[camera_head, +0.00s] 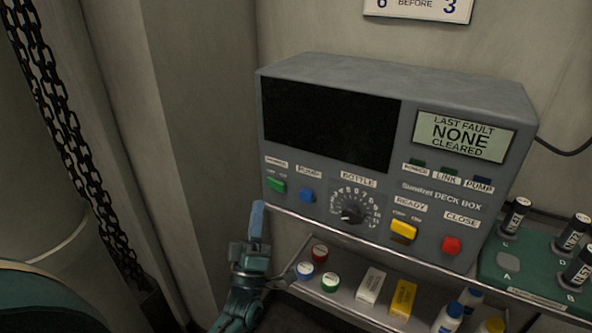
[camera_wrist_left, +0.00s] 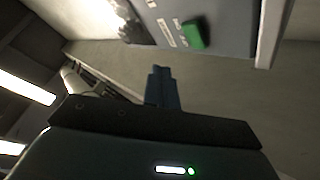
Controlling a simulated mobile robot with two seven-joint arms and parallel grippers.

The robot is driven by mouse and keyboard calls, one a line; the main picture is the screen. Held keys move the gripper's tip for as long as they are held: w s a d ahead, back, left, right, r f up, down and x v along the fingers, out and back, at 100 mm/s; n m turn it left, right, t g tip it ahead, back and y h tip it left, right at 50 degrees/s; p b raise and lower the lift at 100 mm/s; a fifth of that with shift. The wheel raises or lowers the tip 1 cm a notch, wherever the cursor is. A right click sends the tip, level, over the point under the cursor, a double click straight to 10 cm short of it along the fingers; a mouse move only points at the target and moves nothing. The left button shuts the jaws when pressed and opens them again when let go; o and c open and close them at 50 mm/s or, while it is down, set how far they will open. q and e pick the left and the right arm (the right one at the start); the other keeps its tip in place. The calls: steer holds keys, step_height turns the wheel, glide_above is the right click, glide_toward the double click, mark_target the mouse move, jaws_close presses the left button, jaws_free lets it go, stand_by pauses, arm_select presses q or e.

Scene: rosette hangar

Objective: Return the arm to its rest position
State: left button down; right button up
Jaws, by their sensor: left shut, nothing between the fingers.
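My left gripper (camera_head: 257,220) stands upright in the head view, just left of the grey deck box's lower left corner. Its blue-grey fingers are together and hold nothing. It also shows in the left wrist view (camera_wrist_left: 162,75), with the fingers closed. The deck box (camera_head: 330,120) has a dark screen, and its small display reads "LAST FAULT NONE CLEARED". The green switch (camera_head: 276,185) is on its front at the left and also shows in the left wrist view (camera_wrist_left: 195,33), apart from the fingertips. My right gripper is not in view.
A metal shelf (camera_head: 335,305) below the box holds several round-capped jars, a white box (camera_head: 370,285), a yellow box (camera_head: 403,298) and bottles. A green rack (camera_head: 520,265) with dark vials stands at the right. A chain (camera_head: 75,150) hangs at the left, and the wall is close behind.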

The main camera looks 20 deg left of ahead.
arm_select(q)
steer(key=s+d+f+m+g+h+p, duration=0.1)
steer(key=s+d+f+m+g+h, duration=0.25)
steer(key=d+f+m+h, duration=0.2)
steer(key=s+d+f+m+g+h+p, duration=0.1)
steer(key=s+d+f+m+g+h, duration=0.1)
steer(key=d+f+m+g+h, duration=0.35)
steer(key=s+d+f+m+g, duration=0.2)
steer(key=s+f+m+g, duration=0.1)
steer(key=s, duration=0.3)
steer(key=s+d+f+m+g, duration=0.2)
steer(key=s+f+m+g, duration=0.1)
steer(key=s+f+m, duration=0.1)
steer(key=shift+s+d+f+y, duration=0.3)
steer(key=shift+s+f, duration=0.2)
steer(key=shift+s, duration=0.45)
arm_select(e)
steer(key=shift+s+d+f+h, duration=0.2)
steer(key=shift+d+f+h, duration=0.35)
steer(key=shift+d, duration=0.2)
arm_select(q)
steer(key=shift+m, duration=0.3)
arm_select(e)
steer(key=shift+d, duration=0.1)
